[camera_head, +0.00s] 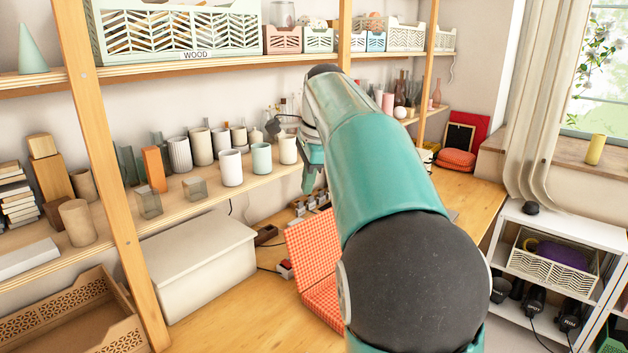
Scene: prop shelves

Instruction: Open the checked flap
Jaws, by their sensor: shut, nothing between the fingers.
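The orange-red checked flap (313,249) stands up at a tilt on the wooden tabletop, in the lower middle of the view. A second checked part (324,301) lies lower in front of it and meets it along an edge. My arm hides the right side of both. My gripper (308,182) is above and behind the flap, near the front edge of the shelf. It points downward, is shut and empty, and looks apart from the flap.
A closed cream box (190,262) stands left of the flap. Several cups (231,167) line the shelf (205,205) left of my gripper. Wooden posts (112,190) hold up the shelves. Small dark items (309,203) and cables lie behind the flap. Bare tabletop (225,318) shows in front.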

